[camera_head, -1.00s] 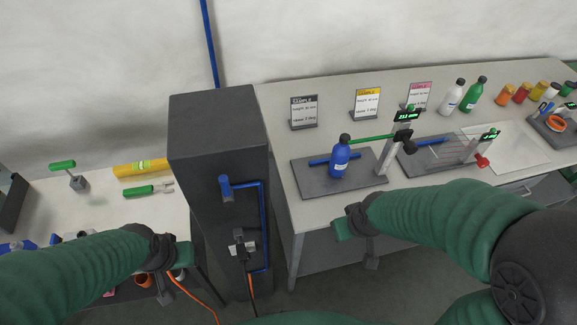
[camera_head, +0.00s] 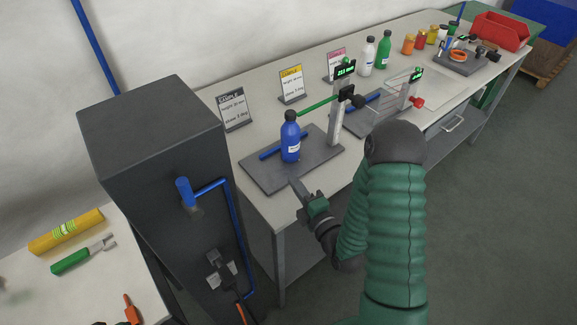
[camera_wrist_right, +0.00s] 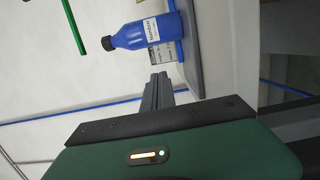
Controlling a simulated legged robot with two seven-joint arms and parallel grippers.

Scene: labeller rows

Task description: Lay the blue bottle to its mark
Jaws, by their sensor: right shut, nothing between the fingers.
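The blue bottle (camera_head: 290,143) stands upright on the dark grey base plate (camera_head: 262,178) of a gauge. It has a black cap and a white label. A green bar from the gauge post (camera_head: 337,115) reaches to its cap. My right gripper (camera_head: 296,186) is shut and empty, just in front of the plate and apart from the bottle. In the right wrist view the bottle (camera_wrist_right: 140,34) lies sideways in the picture, beyond the shut fingers (camera_wrist_right: 156,80). My left gripper is out of view. I cannot tell which spot is the bottle's mark.
A dark grey cabinet (camera_head: 150,130) with a blue pipe stands left of the bench. A second gauge (camera_head: 408,92) is farther right. Sample cards (camera_head: 233,108), a white bottle (camera_head: 367,55), a green bottle (camera_head: 384,50) and small jars line the back. A red bin (camera_head: 500,32) is at the far end.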

